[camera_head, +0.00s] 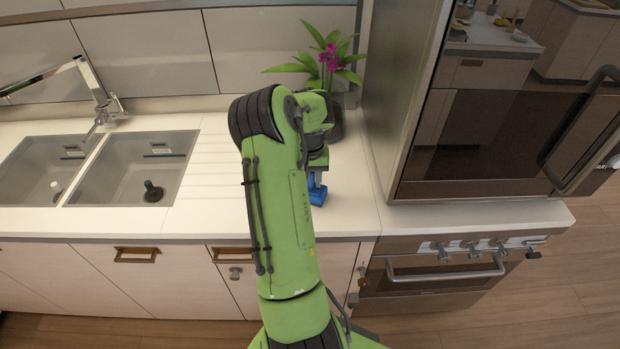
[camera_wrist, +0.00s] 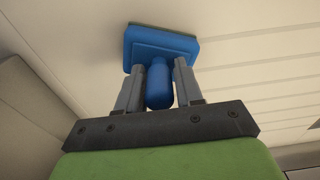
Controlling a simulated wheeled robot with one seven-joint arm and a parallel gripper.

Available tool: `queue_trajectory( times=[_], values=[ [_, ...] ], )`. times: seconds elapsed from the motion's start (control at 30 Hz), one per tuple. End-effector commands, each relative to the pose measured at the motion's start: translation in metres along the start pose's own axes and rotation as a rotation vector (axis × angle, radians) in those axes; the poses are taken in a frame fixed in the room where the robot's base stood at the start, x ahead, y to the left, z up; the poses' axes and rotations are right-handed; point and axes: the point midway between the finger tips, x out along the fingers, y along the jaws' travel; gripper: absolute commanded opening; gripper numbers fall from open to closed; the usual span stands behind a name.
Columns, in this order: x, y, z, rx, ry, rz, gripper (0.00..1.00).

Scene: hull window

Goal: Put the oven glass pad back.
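The oven glass pad (camera_wrist: 160,50) is a blue block with a blue rounded handle and a thin dark green layer on its far face. In the head view the blue pad (camera_head: 317,193) shows partly behind my green arm, over the white counter near its right end. My gripper (camera_wrist: 159,78) has one grey finger on each side of the handle, closed against it. The pad is at or close above the counter; I cannot tell whether it touches. In the head view my arm hides most of the gripper.
A potted plant with pink flowers (camera_head: 330,62) stands behind my gripper near the wall. The tall oven (camera_head: 480,130) rises to the right. Two sinks (camera_head: 130,170) and a tap (camera_head: 100,100) are at the left. The ridged counter (camera_head: 215,185) between is clear.

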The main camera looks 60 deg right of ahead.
Motion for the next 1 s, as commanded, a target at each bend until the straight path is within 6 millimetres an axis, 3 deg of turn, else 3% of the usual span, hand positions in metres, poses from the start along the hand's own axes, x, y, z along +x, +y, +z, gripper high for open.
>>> queue_trajectory(
  times=[0.1,0.4,0.47,0.8,1.0],
  values=[
    [0.0,0.0,0.0,0.0,0.0,0.0,0.5],
    [-0.007,0.0,-0.001,0.0,0.001,0.0,0.5],
    [-0.016,0.0,-0.001,0.0,0.004,-0.001,0.5],
    [-0.104,0.0,-0.001,-0.001,0.004,0.0,0.5],
    [-0.123,0.0,0.0,0.0,0.0,0.001,0.5]
  ],
)
